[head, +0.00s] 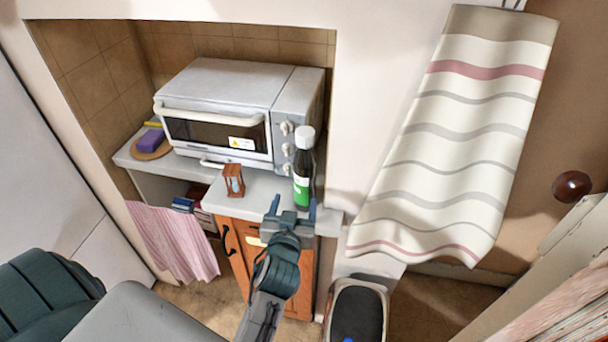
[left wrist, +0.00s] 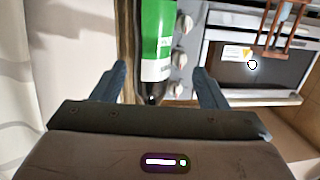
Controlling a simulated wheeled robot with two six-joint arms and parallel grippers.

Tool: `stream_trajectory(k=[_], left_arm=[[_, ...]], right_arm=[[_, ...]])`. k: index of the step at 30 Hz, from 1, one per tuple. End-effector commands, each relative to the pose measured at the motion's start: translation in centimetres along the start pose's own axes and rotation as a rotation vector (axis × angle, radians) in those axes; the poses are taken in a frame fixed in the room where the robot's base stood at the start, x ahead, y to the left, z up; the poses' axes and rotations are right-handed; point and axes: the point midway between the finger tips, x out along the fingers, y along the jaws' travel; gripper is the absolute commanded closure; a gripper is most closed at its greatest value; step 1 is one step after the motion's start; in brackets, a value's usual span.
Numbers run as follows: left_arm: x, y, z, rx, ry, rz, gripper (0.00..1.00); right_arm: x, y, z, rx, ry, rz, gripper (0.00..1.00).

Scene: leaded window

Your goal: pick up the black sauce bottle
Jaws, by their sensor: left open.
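The black sauce bottle (head: 305,165) with a white cap and green label stands upright on the grey counter, at the front right of the toaster oven. My left gripper (head: 292,208) is open at the counter's front edge, just in front of and below the bottle, with nothing in its jaws. In the left wrist view the bottle (left wrist: 156,45) shows its green and white label beyond and between the two open fingers (left wrist: 160,72). I cannot tell whether the fingertips reach past its near side. My right gripper is not in view.
The silver toaster oven (head: 220,95) stands behind the bottle. A wooden hourglass (head: 233,181) is left of it on the counter (head: 262,184). A striped towel (head: 455,150) hangs to the right. A purple sponge (head: 150,140) lies at the far left. A bin (head: 357,310) stands below.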

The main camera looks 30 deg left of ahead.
Motion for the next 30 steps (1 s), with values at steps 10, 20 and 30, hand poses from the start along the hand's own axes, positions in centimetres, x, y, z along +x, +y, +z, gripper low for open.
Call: stream_trajectory(k=[10,20,30], left_arm=[[3.6,0.8,-4.3,-0.021,0.126,0.003,0.33],[6.6,0.8,-4.8,-0.023,0.122,0.003,0.33],[10.7,0.8,-5.3,-0.023,0.119,0.003,0.33]], right_arm=[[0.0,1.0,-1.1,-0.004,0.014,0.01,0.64],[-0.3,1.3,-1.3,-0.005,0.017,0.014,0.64],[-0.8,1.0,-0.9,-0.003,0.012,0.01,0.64]])
